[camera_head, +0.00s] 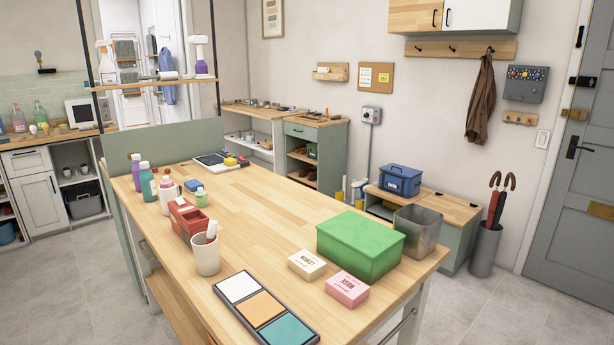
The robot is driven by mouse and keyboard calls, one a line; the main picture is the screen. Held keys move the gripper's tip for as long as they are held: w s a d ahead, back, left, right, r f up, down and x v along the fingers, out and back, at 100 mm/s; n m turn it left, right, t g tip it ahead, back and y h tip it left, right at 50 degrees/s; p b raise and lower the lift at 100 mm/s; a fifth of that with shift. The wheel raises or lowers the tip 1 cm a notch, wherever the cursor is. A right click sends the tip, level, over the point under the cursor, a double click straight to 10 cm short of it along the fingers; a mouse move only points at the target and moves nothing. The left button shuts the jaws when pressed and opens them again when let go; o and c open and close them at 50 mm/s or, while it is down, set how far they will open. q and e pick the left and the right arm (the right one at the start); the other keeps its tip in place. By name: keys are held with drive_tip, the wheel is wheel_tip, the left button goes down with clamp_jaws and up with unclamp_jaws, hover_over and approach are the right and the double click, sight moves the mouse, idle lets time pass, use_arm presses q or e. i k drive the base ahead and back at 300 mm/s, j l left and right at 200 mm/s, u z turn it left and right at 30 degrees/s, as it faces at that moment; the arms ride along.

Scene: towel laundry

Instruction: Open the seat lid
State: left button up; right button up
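A low green-grey bench (457,237) with a light wooden seat top stands against the back wall at the right. The seat lid (452,208) looks closed and lies flat. A dark seam or notch shows on the wooden top, but I cannot tell whether it is one lid or two. A blue box (400,180) with a handle sits on the left part of the seat. A grey see-through bin (418,229) hides part of the bench front. Neither of my grippers is in view.
A large wooden table (260,225) fills the foreground, with a green box (360,245), soap packs, bottles and a tile tray on it. An umbrella stand (484,250) stands right of the bench, near the grey door (576,200). Floor is clear at the lower right.

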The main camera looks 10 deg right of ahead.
sight(459, 214)
drive_tip(key=i+l+z, duration=0.1)
drive_tip(key=l, duration=0.25)
drive_tip(key=i+l+z, duration=0.15)
drive_tip(key=l, duration=0.15)
drive_tip(key=i+l+z, duration=0.1)
drive_tip(key=l, duration=0.25)
drive_tip(key=i+l+z, duration=0.15)
drive_tip(key=l, duration=0.15)
drive_tip(key=i+l+z, duration=0.9)
drive_tip(key=i, duration=0.35)
drive_tip(key=i+z, duration=0.3)
drive_tip(key=i, duration=0.15)
drive_tip(key=i+u, duration=0.95)
drive_tip(key=i+l+u, duration=0.35)
drive_tip(key=i+u, duration=0.15)
drive_tip(key=i+j+u, duration=0.25)
drive_tip(key=i+u, duration=0.2)
drive_tip(key=i+j+u, duration=0.1)
drive_tip(key=i+u, duration=0.4)
drive_tip(key=i+l+u, duration=0.15)
drive_tip(key=i+u, duration=0.3)
drive_tip(key=i, duration=0.15)
